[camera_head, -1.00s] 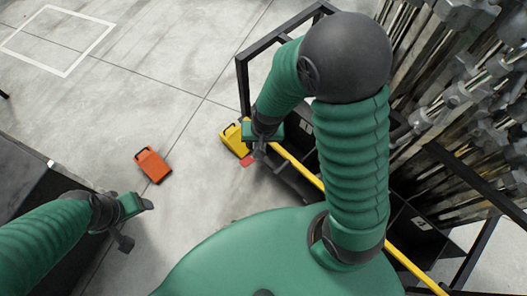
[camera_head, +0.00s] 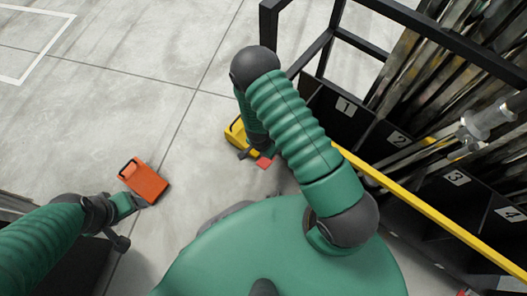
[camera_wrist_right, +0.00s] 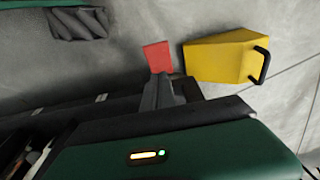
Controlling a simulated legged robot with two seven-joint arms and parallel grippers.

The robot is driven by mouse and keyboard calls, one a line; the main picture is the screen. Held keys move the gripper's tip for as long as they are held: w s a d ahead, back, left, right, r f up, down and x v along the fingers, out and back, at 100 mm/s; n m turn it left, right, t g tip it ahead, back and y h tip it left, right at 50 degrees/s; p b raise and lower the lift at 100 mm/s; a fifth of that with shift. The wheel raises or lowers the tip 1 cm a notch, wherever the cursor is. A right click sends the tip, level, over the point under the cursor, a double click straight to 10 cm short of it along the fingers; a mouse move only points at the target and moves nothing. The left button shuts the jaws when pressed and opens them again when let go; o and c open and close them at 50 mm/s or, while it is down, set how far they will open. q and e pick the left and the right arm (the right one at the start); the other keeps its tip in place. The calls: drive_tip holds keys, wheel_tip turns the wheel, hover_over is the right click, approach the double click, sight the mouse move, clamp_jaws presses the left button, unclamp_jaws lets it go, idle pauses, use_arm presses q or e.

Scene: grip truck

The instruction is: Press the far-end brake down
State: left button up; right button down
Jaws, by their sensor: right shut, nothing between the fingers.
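A small red pedal, which looks like the brake (camera_head: 264,162), shows low beside the truck in the head view. In the right wrist view the red pedal (camera_wrist_right: 157,56) is a flat plate just beyond my right gripper (camera_wrist_right: 163,88). The right gripper is shut and empty, its tips overlapping the pedal's lower edge; I cannot tell whether they touch. In the head view my right arm hides most of that gripper. My left gripper (camera_head: 128,222) hangs at the left, away from the truck, holding nothing visible.
A yellow case (camera_head: 236,132) with a black handle is close to the pedal. An orange case (camera_head: 145,181) lies on the floor near my left gripper. The truck has a black frame (camera_head: 330,35), a yellow bar (camera_head: 430,222) and numbered bays. The floor at upper left is clear.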

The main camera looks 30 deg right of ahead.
drive_tip(key=f+b, duration=0.1)
drive_tip(key=f, duration=0.1)
drive_tip(key=f+b, duration=0.1)
drive_tip(key=f, duration=0.1)
drive_tip(key=a+f+b, duration=0.1)
drive_tip(key=f, duration=0.1)
drive_tip(key=shift+s+f+b, duration=0.1)
drive_tip(key=shift+s+b, duration=0.05)
drive_tip(key=shift+b, duration=0.2)
drive_tip(key=shift+s+a+f+h+p, duration=0.2)
drive_tip(key=shift+a+f+h+p, duration=0.1)
drive_tip(key=shift+a+f+h, duration=0.15)
drive_tip(key=shift+s+a+f+t+h, duration=0.15)
drive_tip(key=shift+f+t+h, duration=0.15)
drive_tip(key=shift+h, duration=0.2)
drive_tip(key=shift+a+f+t+h, duration=0.15)
drive_tip(key=shift+f+t+h, duration=0.05)
drive_tip(key=shift+f+h, duration=0.25)
drive_tip(key=shift+s+a+f, duration=0.1)
drive_tip(key=shift+a+f, duration=0.1)
drive_tip(key=shift+f, duration=0.8)
drive_tip(key=shift+a+f, duration=0.15)
drive_tip(key=shift+f, duration=0.85)
